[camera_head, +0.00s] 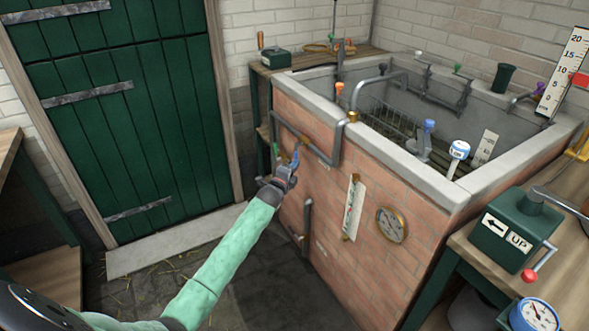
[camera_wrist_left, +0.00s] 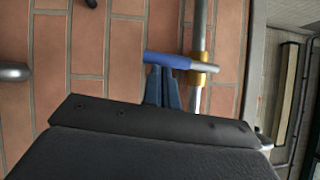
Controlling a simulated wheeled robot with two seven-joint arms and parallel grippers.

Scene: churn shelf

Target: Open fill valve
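The fill valve is likely the blue-handled lever (camera_head: 295,156) with a brass body (camera_head: 303,143) on the grey pipe at the brick tank's left front. In the left wrist view the blue handle (camera_wrist_left: 167,60) lies crosswise beside the brass fitting (camera_wrist_left: 203,73). My left gripper (camera_head: 287,172) is at the handle. Its two fingers (camera_wrist_left: 163,85) are close together, seemingly shut, with their tips at the handle. The handle runs across both tips rather than between them; whether they touch is unclear. My right gripper is not in view.
A lower pipe (camera_head: 307,222) is below my gripper. A green box marked UP (camera_head: 512,232) stands on the right bench. Floor is open before the green door (camera_head: 135,120).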

